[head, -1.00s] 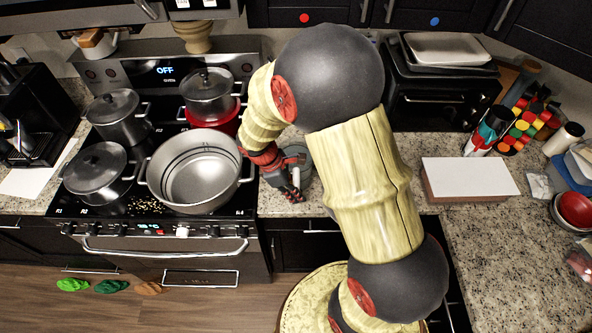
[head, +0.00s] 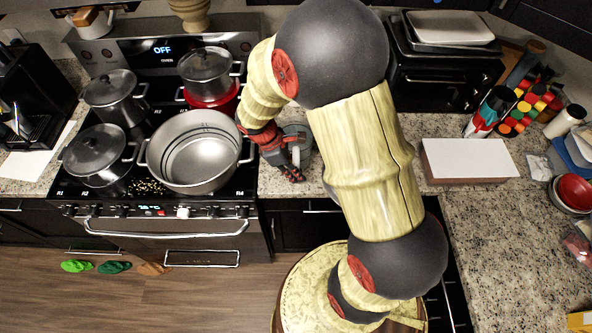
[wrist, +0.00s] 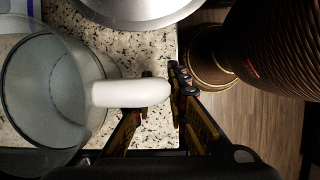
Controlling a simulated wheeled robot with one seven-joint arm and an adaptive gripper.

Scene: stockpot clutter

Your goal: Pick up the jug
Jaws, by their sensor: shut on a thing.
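The jug (wrist: 50,90) is a see-through grey vessel with a white handle (wrist: 130,93), at the left of the wrist view. In the head view the jug (head: 299,132) stands on the counter strip just right of the stove, partly hidden behind my gripper and arm. My gripper (head: 294,168) is at the jug's near side. In the wrist view my gripper (wrist: 160,88) has its fingers on either side of the handle, shut on it. The jug's body lies outside the fingers. I cannot tell any gap between jug and counter.
A large open stockpot (head: 195,150) sits on the stove close to the left of my gripper, with lidded pots (head: 96,150) around it. A white-topped box (head: 468,160) and a black toaster oven (head: 440,75) are on the right counter.

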